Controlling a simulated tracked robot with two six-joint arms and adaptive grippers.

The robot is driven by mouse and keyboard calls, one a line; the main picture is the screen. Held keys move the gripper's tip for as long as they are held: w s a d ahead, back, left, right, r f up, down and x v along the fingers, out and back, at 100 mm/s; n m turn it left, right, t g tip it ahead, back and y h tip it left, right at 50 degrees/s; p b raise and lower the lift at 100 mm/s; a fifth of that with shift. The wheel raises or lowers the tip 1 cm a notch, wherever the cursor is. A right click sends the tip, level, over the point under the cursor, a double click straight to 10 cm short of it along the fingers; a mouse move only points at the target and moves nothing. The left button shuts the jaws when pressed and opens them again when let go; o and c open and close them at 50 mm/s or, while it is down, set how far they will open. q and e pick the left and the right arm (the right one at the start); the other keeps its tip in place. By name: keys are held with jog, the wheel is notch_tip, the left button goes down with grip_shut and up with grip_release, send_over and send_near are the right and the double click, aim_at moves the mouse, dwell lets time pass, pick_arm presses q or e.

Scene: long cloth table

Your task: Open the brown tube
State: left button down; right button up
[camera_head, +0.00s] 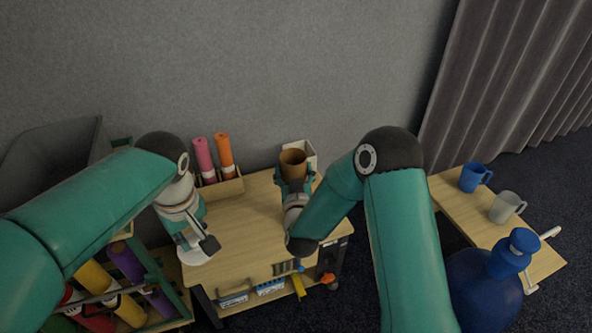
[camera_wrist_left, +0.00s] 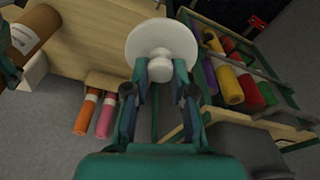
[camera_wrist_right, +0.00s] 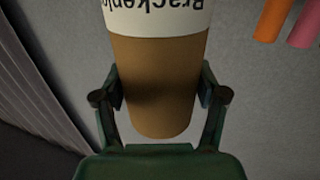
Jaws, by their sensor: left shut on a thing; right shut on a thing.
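The brown tube (camera_head: 293,163) stands upright at the back of the wooden table, and its top looks open with a darker inside. In the right wrist view the tube (camera_wrist_right: 155,85) has a white band with black lettering, and my right gripper (camera_wrist_right: 160,95) is shut around its brown part. My left gripper (camera_wrist_left: 160,85) is shut on the knob of a round white lid (camera_wrist_left: 150,35). The lid is well away from the tube, to the left over the table in the head view. The tube also shows at the left edge of the left wrist view (camera_wrist_left: 35,30).
A pink tube (camera_head: 204,158) and an orange tube (camera_head: 225,155) stand in a wooden holder. A white box (camera_head: 306,153) is behind the brown tube. A rack with coloured rolls (camera_head: 125,262) is at lower left. A side table holds a blue mug (camera_head: 472,177) and a grey mug (camera_head: 505,207).

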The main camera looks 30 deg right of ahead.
jog(key=o, duration=1.8)
jog(key=shift+c, duration=0.2)
